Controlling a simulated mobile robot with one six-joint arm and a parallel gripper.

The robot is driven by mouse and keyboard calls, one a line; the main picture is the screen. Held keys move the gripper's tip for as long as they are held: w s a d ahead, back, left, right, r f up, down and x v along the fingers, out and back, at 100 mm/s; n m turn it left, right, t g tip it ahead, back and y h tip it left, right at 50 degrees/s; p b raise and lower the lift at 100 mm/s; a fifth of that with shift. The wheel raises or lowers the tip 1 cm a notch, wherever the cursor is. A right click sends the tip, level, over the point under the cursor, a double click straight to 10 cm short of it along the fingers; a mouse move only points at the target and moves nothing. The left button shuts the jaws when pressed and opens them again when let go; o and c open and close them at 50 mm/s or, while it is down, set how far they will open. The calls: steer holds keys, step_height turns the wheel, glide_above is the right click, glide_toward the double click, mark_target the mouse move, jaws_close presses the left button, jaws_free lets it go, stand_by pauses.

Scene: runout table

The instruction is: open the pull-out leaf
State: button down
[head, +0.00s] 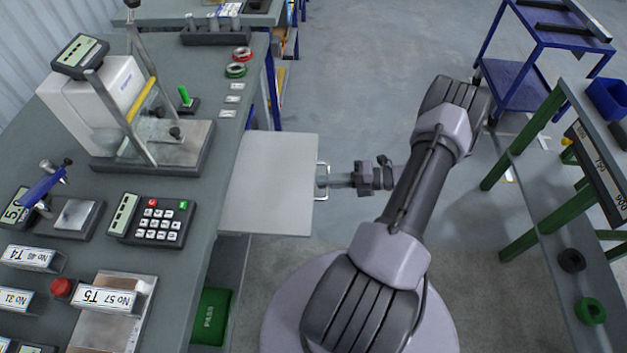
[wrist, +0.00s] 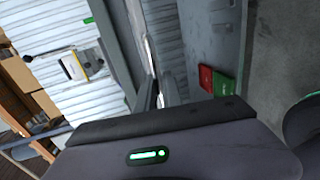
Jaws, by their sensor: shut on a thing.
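The pull-out leaf (head: 270,185) is a flat pale grey panel that sticks out from the right edge of the grey table, over the floor. A light metal bar handle (head: 321,194) is on its right edge. My gripper (head: 325,181) is at that handle and shut on it, with my arm reaching in from the right. In the wrist view my gripper's dark body fills the lower part.
The table (head: 225,125) carries a tester stand (head: 150,140), a keypad (head: 151,219) and labelled blocks. A green-legged bench (head: 530,150) and a blue cart (head: 515,75) stand at the right. The floor (head: 350,90) behind my arm is clear.

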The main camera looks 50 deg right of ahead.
steer(key=shift+s+d, duration=0.1)
steer(key=shift+s, duration=0.1)
steer(key=c, duration=1.5)
jaws_free()
steer(key=p+v, duration=0.2)
steer(key=v, duration=1.5)
steer(key=shift+s, duration=0.2)
steer(key=shift+d, duration=0.1)
